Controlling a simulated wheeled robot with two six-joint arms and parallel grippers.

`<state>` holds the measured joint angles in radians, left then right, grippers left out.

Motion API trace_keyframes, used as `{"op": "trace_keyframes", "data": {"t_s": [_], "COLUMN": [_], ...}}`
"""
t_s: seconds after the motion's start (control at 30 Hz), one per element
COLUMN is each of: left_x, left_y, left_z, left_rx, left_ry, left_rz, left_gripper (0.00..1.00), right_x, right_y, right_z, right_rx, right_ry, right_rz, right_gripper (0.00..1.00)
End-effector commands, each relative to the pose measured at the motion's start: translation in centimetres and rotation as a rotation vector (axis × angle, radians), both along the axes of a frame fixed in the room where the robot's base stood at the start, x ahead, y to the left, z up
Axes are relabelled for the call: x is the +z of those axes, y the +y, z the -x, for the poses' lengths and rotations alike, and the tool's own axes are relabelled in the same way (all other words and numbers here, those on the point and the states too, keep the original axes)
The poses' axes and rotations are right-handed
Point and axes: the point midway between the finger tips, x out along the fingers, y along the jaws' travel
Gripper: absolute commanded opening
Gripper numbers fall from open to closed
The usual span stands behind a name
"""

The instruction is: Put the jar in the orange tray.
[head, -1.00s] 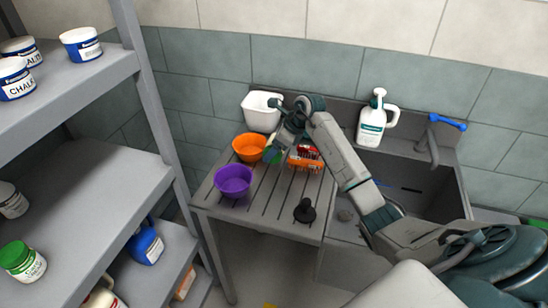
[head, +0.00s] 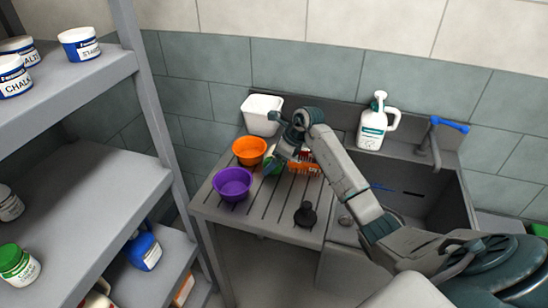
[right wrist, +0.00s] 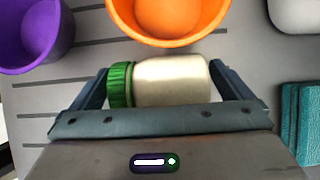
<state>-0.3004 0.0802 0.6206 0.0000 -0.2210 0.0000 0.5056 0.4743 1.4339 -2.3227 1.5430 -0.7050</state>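The jar (right wrist: 170,82) has a green lid and a pale cream body. In the right wrist view it lies sideways between the fingertips of my right gripper (right wrist: 160,88), which appear shut on its two ends. In the head view the jar (head: 270,166) shows small beside the orange bowl, partly hidden by my right gripper (head: 276,162). An orange tray-like item (head: 307,169) with red and white parts lies right of the gripper, partly behind my arm; its contents are unclear. My left gripper is not in view.
An orange bowl (head: 249,151) and a purple bowl (head: 232,184) stand left of the gripper. A white tub (head: 262,114) is behind. A teal sponge (right wrist: 301,118) lies right. A black object (head: 305,214) stands at the front. A sink (head: 425,205) and shelving (head: 85,190) flank the drainboard.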

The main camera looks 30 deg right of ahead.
Motion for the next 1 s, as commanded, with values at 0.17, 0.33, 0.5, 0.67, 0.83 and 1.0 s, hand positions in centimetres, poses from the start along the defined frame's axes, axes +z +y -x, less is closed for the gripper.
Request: {"op": "trace_keyframes", "data": {"t_s": [0.17,0.33,0.5,0.67,0.83,1.0], "left_x": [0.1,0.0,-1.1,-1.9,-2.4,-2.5], "left_y": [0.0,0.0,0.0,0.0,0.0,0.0], "left_z": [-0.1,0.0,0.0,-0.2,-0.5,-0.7], "left_rx": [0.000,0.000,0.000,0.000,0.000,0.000], "left_ry": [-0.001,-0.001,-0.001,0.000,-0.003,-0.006], "left_rz": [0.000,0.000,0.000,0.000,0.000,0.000], "left_gripper": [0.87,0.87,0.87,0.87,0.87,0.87], "right_x": [0.1,0.9,3.8,6.8,9.2,10.4], "right_y": [0.0,-0.4,-1.7,-2.8,-3.7,-4.0], "right_z": [0.0,0.3,1.7,3.1,4.2,4.7], "right_rx": [0.000,0.000,-0.001,-0.001,0.000,0.000], "right_ry": [0.000,-0.002,-0.004,-0.004,-0.002,0.000], "right_rz": [0.000,0.001,0.005,0.003,0.003,0.000], "right_gripper": [0.99,0.99,0.99,0.99,0.99,0.99]}}
